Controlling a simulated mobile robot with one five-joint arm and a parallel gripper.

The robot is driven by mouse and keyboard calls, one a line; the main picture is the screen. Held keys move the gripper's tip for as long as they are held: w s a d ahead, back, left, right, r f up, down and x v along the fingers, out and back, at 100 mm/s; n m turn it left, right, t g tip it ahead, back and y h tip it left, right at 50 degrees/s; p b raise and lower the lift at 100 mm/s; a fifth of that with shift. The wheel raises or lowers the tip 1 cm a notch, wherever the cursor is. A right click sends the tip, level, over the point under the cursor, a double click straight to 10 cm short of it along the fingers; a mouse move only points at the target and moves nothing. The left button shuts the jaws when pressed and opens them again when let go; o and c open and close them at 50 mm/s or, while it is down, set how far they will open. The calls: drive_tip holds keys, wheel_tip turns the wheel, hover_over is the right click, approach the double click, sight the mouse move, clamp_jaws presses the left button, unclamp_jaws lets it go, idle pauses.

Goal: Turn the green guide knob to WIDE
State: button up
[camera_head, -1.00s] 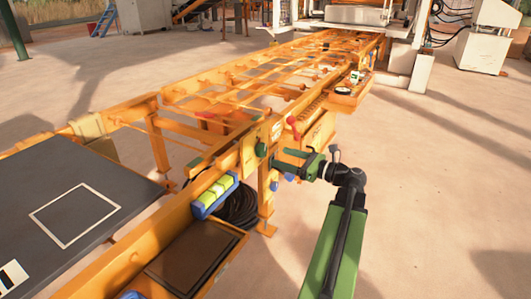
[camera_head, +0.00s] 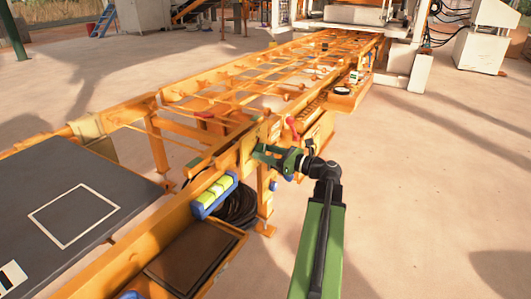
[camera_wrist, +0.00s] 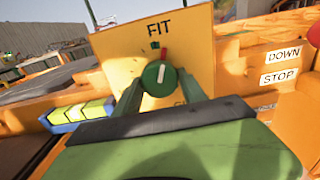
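The round green guide knob (camera_wrist: 160,76) is on a yellow plate (camera_wrist: 118,58) in the wrist view. Its white pointer line stands nearly upright, tilted slightly right, below the word FIT. A lower label is mostly hidden behind my gripper, and I cannot read WIDE anywhere. My gripper (camera_wrist: 160,84) has one finger on each side of the knob, with the tips close to its edges. I cannot tell whether they touch it. In the head view my gripper (camera_head: 259,153) is at the orange frame's side and hides the knob.
A blue tray with yellow-green blocks (camera_head: 214,196) sits on the orange frame (camera_head: 172,232), left of my gripper. A red lever (camera_head: 292,128) is close on the right. DOWN and STOP labels (camera_wrist: 280,66) are right of the plate. The floor at right is clear.

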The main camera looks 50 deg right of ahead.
drive_tip(key=c, duration=0.5)
drive_tip(key=shift+w+d, duration=0.1)
drive_tip(key=n, duration=0.5)
drive_tip(key=shift+n, duration=0.4)
drive_tip(key=n, duration=1.1)
drive_tip(key=shift+d+r+n, duration=0.1)
drive_tip(key=shift+n, duration=0.2)
drive_tip(key=n, duration=0.5)
drive_tip(key=shift+n, duration=0.7)
